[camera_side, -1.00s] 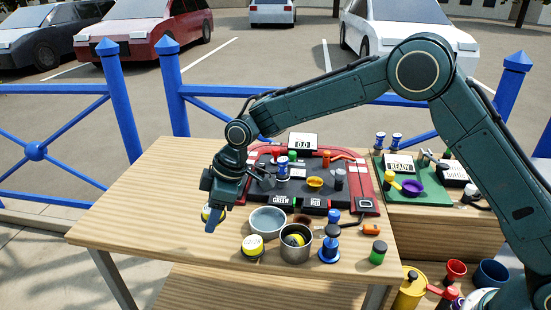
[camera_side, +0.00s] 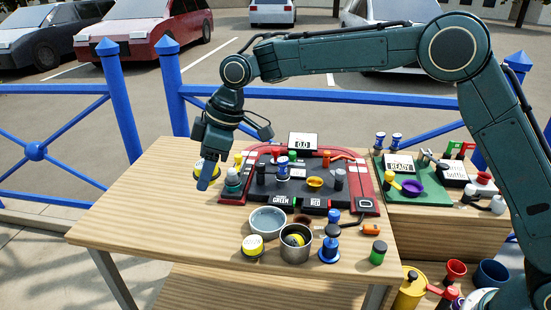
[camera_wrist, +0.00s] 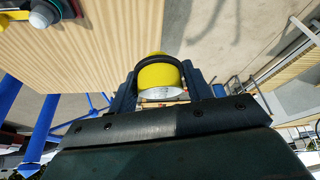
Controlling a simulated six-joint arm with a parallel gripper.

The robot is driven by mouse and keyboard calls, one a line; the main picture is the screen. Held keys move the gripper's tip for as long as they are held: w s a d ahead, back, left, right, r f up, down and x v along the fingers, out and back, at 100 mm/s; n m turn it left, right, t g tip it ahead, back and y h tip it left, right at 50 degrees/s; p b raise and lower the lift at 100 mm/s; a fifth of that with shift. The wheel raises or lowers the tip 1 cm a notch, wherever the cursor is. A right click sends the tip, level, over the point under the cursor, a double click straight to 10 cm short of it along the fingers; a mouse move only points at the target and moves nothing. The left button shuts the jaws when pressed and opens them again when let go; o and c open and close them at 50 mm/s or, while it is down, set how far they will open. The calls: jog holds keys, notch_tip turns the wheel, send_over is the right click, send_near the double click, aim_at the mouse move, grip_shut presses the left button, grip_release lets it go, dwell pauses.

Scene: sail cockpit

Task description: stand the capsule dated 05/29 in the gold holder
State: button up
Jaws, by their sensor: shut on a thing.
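My gripper (camera_wrist: 158,88) is shut on a yellow capsule (camera_wrist: 157,74) with a black band and a pale end; its date is too small to read. In the side view the same capsule (camera_side: 205,168) is partly hidden behind my finger, held above the table's left part. A second yellow capsule with a white top (camera_side: 252,245) stands on the table at the front. A third yellow and black one (camera_side: 295,240) lies in a steel cup (camera_side: 297,256). A small gold cup-like piece (camera_side: 314,183), possibly the gold holder, sits on the dark mat, right of my gripper and apart from it.
The red-edged dark mat (camera_side: 253,190) carries several small pieces and a display (camera_side: 302,142). The table's left front (camera_side: 150,220) is clear.

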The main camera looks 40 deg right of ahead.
jog(key=shift+r, duration=0.1)
dwell(0.3)
jog(key=shift+r, duration=0.6)
notch_tip(320, 180, up, 3)
jog(key=shift+r, duration=0.2)
jog(key=w+d, duration=0.3)
jog(key=d, duration=1)
send_over(309, 186)
jog(key=d, duration=0.2)
jog(key=f, duration=0.1)
notch_tip(309, 186, down, 14)
jog(key=shift+r, duration=0.25)
jog(key=shift+s+f, duration=0.1)
jog(key=shift+f, duration=0.05)
jog(key=shift+a+f, duration=0.1)
jog(key=shift+f, duration=2.6)
jog(key=shift+f, duration=0.6)
